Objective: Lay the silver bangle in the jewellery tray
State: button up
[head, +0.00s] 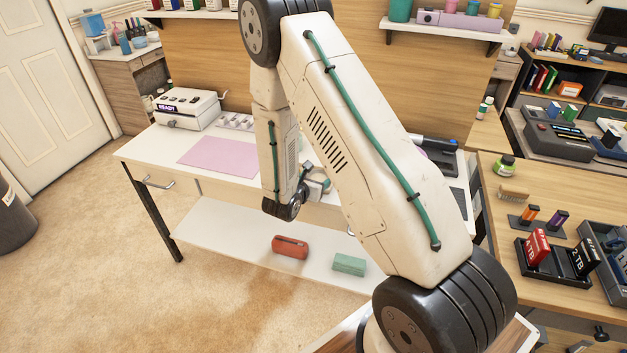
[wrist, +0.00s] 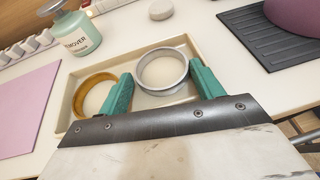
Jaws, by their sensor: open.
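The silver bangle (wrist: 181,84) is a pale grey ring in the wrist view, over the inside of the beige jewellery tray (wrist: 66,106). It looks as if it lies on the tray floor, beside a gold bangle (wrist: 79,95). My gripper (wrist: 161,71) is open over the tray, with its teal fingers on either side of the silver bangle. Whether either finger touches the ring is hard to tell. The right finger hides part of the tray's right side.
A remover bottle (wrist: 76,36) stands behind the tray's left corner, and a small round white item (wrist: 160,10) behind the tray. A pink mat (wrist: 24,110) lies left; a black ribbed mat (wrist: 248,38) lies right. White desktop (wrist: 210,45) shows between the tray and black mat.

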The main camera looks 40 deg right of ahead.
jog(key=shift+s+f, duration=0.45)
jog(key=shift+f, duration=0.15)
jog(key=shift+r, duration=0.15)
jog(key=w+r+v, duration=0.1)
jog(key=v, duration=1.1)
jog(key=s+d+r+m+g, duration=0.2)
jog(key=s+r+m+g, duration=0.2)
jog(key=s+r+m, duration=0.45)
jog(key=s+d+r+m+g, duration=0.3)
jog(key=r+m+g, duration=0.15)
jog(key=r, duration=0.65)
jog(key=s+a+r+m+t+y, duration=0.1)
jog(key=s+a+r+m+y, duration=0.3)
jog(key=s, duration=0.4)
jog(key=s+a+r+m+t+y, duration=0.1)
jog(key=s+a+r+m+y, duration=0.4)
jog(key=s+a+m+y, duration=0.2)
jog(key=shift+s+a+t+y, duration=0.35)
jog(key=shift+s+a+y, duration=0.05)
jog(key=shift+s+a, duration=0.2)
jog(key=shift+r, duration=0.1)
